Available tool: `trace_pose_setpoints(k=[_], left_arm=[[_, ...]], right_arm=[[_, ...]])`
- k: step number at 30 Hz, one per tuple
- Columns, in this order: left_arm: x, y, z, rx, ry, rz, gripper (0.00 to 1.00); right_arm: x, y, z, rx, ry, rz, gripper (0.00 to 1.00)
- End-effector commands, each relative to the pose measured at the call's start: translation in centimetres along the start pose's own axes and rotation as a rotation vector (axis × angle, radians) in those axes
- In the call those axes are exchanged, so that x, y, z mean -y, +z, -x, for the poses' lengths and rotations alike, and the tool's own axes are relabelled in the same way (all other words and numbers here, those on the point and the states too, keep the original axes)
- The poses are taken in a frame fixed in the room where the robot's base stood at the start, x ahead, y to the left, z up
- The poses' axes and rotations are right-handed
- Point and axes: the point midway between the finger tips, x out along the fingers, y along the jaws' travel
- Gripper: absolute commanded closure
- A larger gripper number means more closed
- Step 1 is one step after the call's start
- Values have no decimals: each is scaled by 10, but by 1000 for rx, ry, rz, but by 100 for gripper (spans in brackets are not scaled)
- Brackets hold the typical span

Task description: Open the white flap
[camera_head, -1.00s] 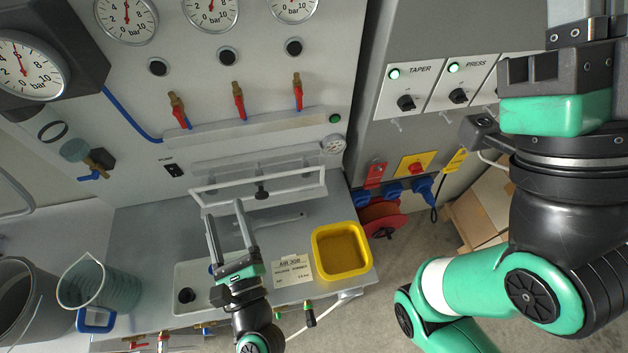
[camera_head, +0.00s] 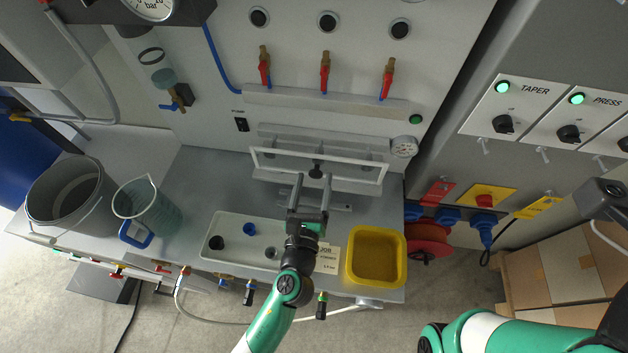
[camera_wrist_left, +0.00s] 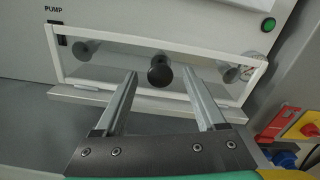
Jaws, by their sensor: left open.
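The white flap (camera_head: 269,170) is a long white-framed panel on the back of the bench, below the red-handled valves. A round black knob (camera_head: 317,172) sits at its middle. My left gripper (camera_head: 313,182) is open in front of the flap, its two fingers pointing at the knob. In the left wrist view, the knob (camera_wrist_left: 159,75) shows between the open fingertips (camera_wrist_left: 159,82), with a gap on each side. The flap's white frame (camera_wrist_left: 75,80) appears closed against the panel there. I cannot tell how far the knob lies beyond the fingertips. My right gripper is not in view.
A yellow bin (camera_head: 376,281) stands right of my left arm. A clear jug (camera_head: 150,207) and a grey bucket (camera_head: 68,192) stand at left. A pressure dial (camera_head: 404,147) is just right of the flap.

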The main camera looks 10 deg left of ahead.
Motion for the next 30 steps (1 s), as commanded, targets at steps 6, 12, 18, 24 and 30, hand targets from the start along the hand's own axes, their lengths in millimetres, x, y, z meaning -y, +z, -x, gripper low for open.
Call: trace_pose_setpoints(k=[6, 12, 18, 24, 30], left_arm=[[0, 0, -11, 0, 1, 1, 28], [0, 0, -11, 0, 1, 0, 35], [0, 0, -11, 0, 1, 0, 71], [0, 0, -11, 0, 1, 0, 100], [0, 0, -10, 0, 1, 0, 100]], right_arm=[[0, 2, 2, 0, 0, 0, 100], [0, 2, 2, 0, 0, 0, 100], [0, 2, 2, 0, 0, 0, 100], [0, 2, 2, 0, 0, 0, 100], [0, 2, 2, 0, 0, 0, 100]])
